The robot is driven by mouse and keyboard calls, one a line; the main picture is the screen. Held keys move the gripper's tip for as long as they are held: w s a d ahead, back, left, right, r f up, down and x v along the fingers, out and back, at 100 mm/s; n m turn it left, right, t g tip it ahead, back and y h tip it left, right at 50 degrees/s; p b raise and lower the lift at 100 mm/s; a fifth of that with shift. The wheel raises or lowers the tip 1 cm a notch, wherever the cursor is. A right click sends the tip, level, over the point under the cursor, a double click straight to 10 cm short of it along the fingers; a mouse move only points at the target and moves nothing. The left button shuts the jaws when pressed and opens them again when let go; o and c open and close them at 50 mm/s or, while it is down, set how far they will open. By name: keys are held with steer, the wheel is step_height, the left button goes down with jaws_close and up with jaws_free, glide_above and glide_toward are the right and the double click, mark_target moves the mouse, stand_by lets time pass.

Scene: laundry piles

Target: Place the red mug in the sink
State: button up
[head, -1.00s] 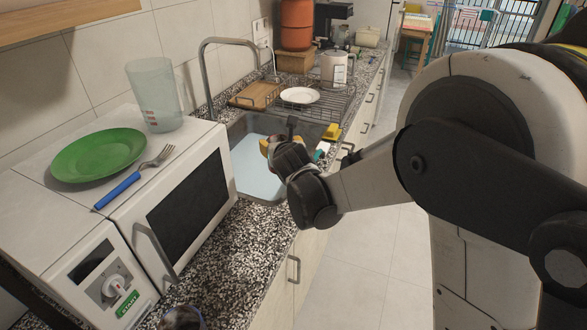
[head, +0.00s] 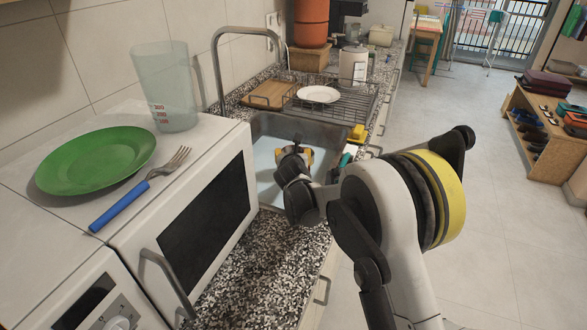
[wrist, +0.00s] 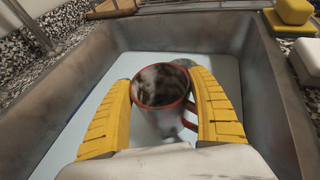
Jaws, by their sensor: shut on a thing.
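The red mug (wrist: 161,87) is in the wrist view, upright or nearly so, between the two yellow fingers of my gripper (wrist: 162,100). Its rim is red, its inside looks mottled grey, and its handle shows by the right finger. My gripper is shut on it. The sink (wrist: 265,95) is a grey metal basin around and below the mug. Whether the mug's base touches the sink floor cannot be told. In the head view my gripper (head: 303,157) is over the sink (head: 300,128), and the mug is hidden behind my wrist.
A white microwave (head: 205,215) stands left of the sink with a green plate (head: 95,160), a fork and a clear jug (head: 165,88) on top. A wire rack (head: 350,98) with a white plate (head: 318,94) is behind the sink. Yellow sponges (head: 357,133) lie at its right edge.

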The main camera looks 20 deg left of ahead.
steer(key=shift+f+b, duration=0.7)
steer(key=shift+f, duration=1.25)
steer(key=shift+f, duration=0.4)
steer(key=shift+f, duration=0.2)
steer(key=o, duration=1.4)
steer(key=shift+r, duration=0.15)
steer(key=p+v, duration=0.1)
steer(key=v, duration=0.3)
steer(key=p+v, duration=0.1)
steer(key=v, duration=0.3)
steer(key=r+p+v, duration=0.1)
steer(key=p+v, duration=0.1)
steer(key=v, duration=0.2)
